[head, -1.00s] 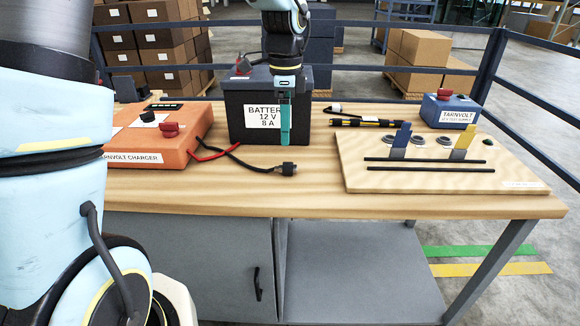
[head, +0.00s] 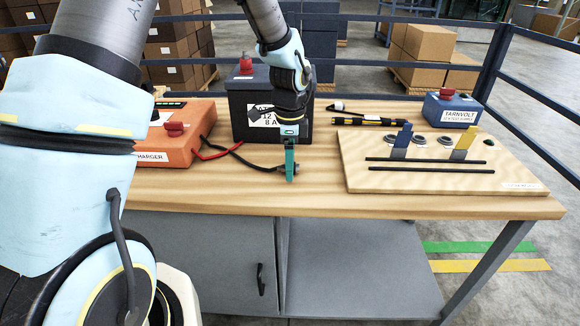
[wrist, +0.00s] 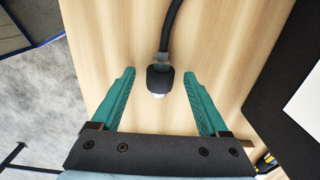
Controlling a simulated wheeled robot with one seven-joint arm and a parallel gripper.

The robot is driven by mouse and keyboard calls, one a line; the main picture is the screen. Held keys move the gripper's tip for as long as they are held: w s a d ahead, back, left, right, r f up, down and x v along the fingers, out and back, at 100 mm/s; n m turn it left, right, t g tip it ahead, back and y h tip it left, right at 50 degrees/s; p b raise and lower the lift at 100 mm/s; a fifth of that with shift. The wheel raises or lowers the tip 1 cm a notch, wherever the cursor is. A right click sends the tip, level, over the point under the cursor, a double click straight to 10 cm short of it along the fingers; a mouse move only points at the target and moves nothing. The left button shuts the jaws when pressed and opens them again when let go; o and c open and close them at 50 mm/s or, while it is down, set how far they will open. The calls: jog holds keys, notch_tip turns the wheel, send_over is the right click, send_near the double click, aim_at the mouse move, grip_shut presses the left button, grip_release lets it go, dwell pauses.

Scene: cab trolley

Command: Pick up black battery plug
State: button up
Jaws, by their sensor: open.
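The black battery plug (wrist: 160,79) lies on the wooden table, at the end of a black cable, in the wrist view. It shows between the two teal fingers of my gripper (wrist: 159,78), nearer their tips, and touches neither. My gripper is open and empty. In the head view my gripper (head: 290,178) points down at the table in front of the battery. There the plug is mostly hidden behind the fingers, with its black cable (head: 245,160) leading in from the left.
The black battery (head: 240,130) stands close behind my gripper. The orange charger (head: 175,140) is at the left with red and black cables. A wooden panel (head: 420,180) with tabs and black rods lies at the right. The table's front edge (head: 330,210) is near.

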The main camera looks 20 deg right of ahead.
grip_shut()
dwell(0.5)
